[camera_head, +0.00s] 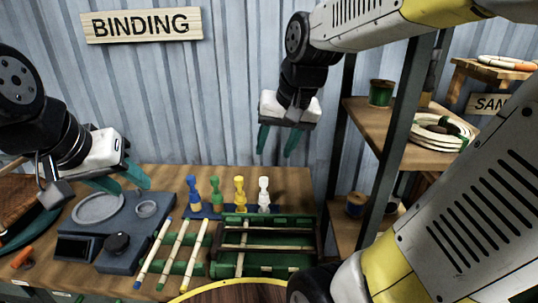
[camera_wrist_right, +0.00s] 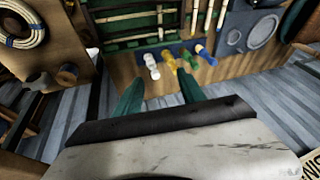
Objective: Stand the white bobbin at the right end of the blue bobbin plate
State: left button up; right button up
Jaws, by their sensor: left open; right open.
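The white bobbin (camera_head: 264,195) stands upright at the right end of the blue bobbin plate (camera_head: 205,214), to the right of the yellow bobbin (camera_head: 239,193), green bobbin (camera_head: 215,193) and blue bobbin (camera_head: 194,193). In the right wrist view, the white bobbin (camera_wrist_right: 152,66) is at the left end of the row. My right gripper (camera_head: 278,143) is open and empty, above the white bobbin and apart from it; its green fingers also show in the right wrist view (camera_wrist_right: 160,92). My left gripper (camera_head: 124,182) is open and empty over the grey device at left.
A grey device (camera_head: 112,228) with a dish and knob sits at left. Striped sticks (camera_head: 185,250) and a green rack (camera_head: 255,270) lie in front of the bobbins. A shelf (camera_head: 395,135) with a green spool (camera_head: 381,93) and coiled rattan (camera_head: 440,132) stands at right.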

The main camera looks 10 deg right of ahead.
jog(key=s+n+t, duration=0.2)
jog(key=s, duration=0.5)
jog(key=shift+s+a+r, duration=0.3)
jog(key=shift+a, duration=0.1)
dwell(0.6)
